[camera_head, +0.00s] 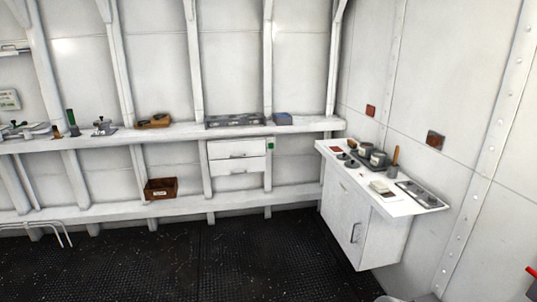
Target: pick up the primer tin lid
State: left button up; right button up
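A white cabinet (345,217) stands at the right against the wall. On its top, a dark tray (364,165) holds grey tins (378,158). Small dark round pieces (343,156) lie beside the tray on its left; they look like lids, but I cannot tell which one is the primer tin lid. Neither of my grippers is in view.
A brown-handled tool (395,158), a pale block (380,187) and a flat metal tray with round marks (421,194) share the cabinet top. A long wall shelf (170,133) carries several tools and boxes. A brown box (161,188) sits lower. The dark floor (230,260) is clear.

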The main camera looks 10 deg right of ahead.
aim_at(344, 157)
jog(key=i, duration=1.8)
jog(key=z, duration=1.35)
